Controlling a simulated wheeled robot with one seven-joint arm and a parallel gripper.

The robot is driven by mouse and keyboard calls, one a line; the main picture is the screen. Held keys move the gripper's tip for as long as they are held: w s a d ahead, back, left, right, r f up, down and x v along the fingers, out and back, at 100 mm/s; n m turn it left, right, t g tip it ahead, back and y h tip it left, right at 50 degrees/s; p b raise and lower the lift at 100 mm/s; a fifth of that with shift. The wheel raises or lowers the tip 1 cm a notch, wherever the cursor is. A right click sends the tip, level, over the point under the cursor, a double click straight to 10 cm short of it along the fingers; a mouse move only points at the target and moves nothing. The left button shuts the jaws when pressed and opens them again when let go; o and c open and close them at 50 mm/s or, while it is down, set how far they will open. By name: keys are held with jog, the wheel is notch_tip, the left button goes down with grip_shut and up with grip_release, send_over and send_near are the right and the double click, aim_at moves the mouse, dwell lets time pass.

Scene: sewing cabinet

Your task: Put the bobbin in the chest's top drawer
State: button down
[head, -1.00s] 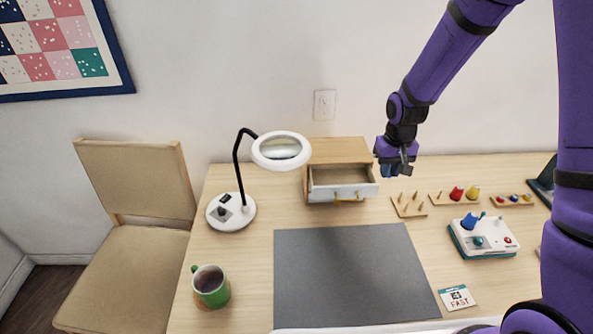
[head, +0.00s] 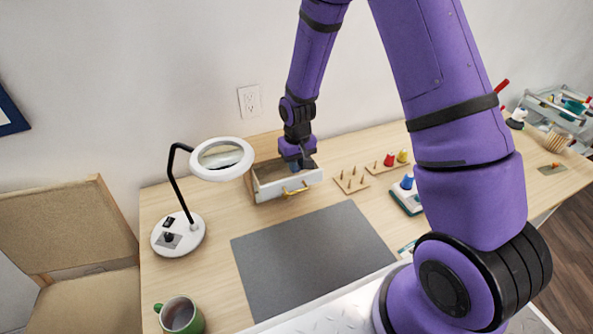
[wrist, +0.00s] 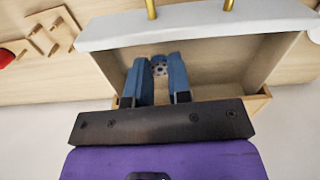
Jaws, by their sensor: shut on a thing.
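The chest (head: 264,148) stands at the back of the table, and its top drawer (head: 270,190) is pulled open. The drawer has a pale front with a gold handle. In the wrist view the drawer front (wrist: 200,27) lies at the top, and the bare drawer floor shows around the fingers. My gripper (head: 296,164) is over the open drawer; in the wrist view its blue fingers (wrist: 160,75) point into it. They are shut on the bobbin (wrist: 159,66), a small grey disc with dark holes. I cannot tell whether the bobbin touches the drawer floor.
A magnifier lamp (head: 222,158) stands left of the chest, its head close to the drawer. A wooden peg board (head: 351,181) and a thread rack (head: 386,165) lie to the right. A grey mat (head: 310,255) and a green mug (head: 182,316) are in front.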

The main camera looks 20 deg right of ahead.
jog(key=shift+f, duration=1.3)
jog(key=shift+f, duration=0.2)
jog(key=c, duration=1.1)
grip_release()
jog(key=shift+o, duration=0.2)
jog(key=shift+r, duration=0.1)
